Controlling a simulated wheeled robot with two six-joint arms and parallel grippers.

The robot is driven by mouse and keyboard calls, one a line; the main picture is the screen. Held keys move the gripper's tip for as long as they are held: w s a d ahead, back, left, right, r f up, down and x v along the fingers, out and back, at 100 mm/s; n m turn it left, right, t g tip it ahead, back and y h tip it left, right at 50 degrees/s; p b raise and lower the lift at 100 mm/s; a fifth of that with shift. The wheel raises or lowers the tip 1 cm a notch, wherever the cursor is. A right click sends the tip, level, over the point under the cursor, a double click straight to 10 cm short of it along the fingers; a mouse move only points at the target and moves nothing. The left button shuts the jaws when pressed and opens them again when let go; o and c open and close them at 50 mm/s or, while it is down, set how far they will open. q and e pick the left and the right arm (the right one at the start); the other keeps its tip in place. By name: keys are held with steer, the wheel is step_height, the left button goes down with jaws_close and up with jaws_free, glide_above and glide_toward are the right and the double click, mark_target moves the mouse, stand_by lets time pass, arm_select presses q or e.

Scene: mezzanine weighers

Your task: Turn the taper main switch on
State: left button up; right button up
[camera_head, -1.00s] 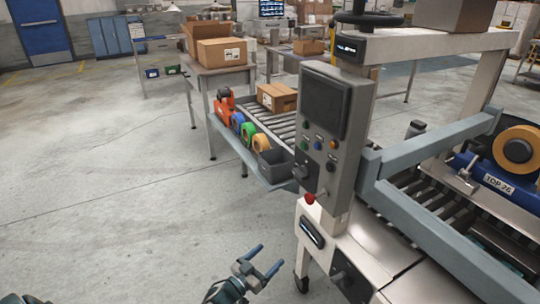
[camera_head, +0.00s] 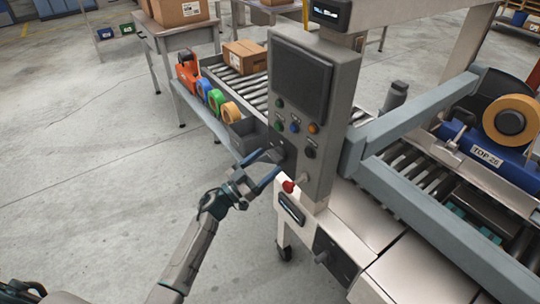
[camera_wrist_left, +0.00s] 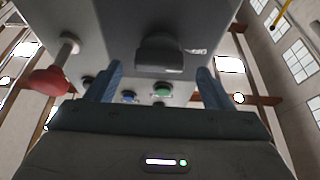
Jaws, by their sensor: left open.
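The taper's grey control box (camera_head: 300,95) stands at the middle of the head view, with a dark screen and several coloured buttons. The main switch appears as a large dark knob (camera_wrist_left: 160,55) in the left wrist view, a small label beside it. In the head view it is partly hidden by my fingers, at the box's lower left. My left gripper (camera_head: 273,162) is open, its two blue fingers pointing at this corner. In the wrist view the knob shows between the fingertips; contact cannot be told. Its on or off position is unclear. My right gripper is out of view.
A red mushroom button (camera_head: 288,186) sticks out just below the fingers; it also shows left in the wrist view (camera_wrist_left: 48,82). A shelf with tape rolls (camera_head: 216,99) and a grey bin (camera_head: 247,135) lies behind left. Open floor is at left.

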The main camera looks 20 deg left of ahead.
mark_target(276, 156)
arm_select(q)
steer(key=shift+x, duration=1.2)
steer(key=c, duration=1)
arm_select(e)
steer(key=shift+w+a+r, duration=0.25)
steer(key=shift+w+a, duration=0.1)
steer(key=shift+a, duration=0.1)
